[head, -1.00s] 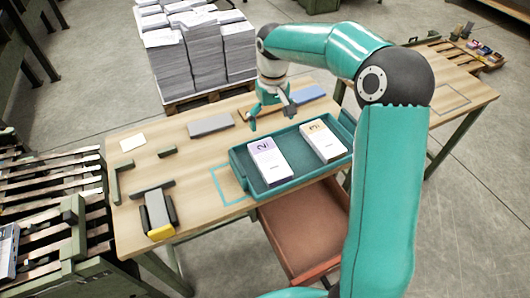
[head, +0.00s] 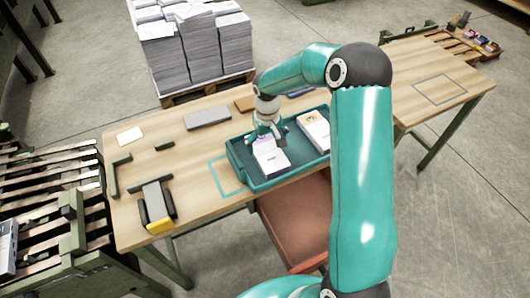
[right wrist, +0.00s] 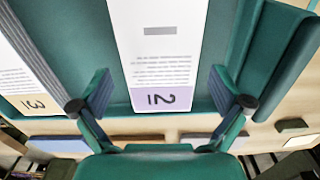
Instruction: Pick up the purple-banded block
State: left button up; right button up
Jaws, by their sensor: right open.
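Gaps show between the block and both fingers. My left gripper is out of view.
A second block with a cream band (head: 314,130) marked 3 lies to the right in the tray. A grey bar (head: 208,117) and a stapler-like tool with a yellow end (head: 158,207) lie on the wooden table. Paper stacks (head: 205,45) stand behind it.

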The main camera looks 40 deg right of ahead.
aim_at(267, 150)
jog(key=shift+f, duration=1.55)
jog(key=c, duration=1.1)
jog(key=shift+w+r, duration=0.1)
jog(key=shift+r, duration=0.1)
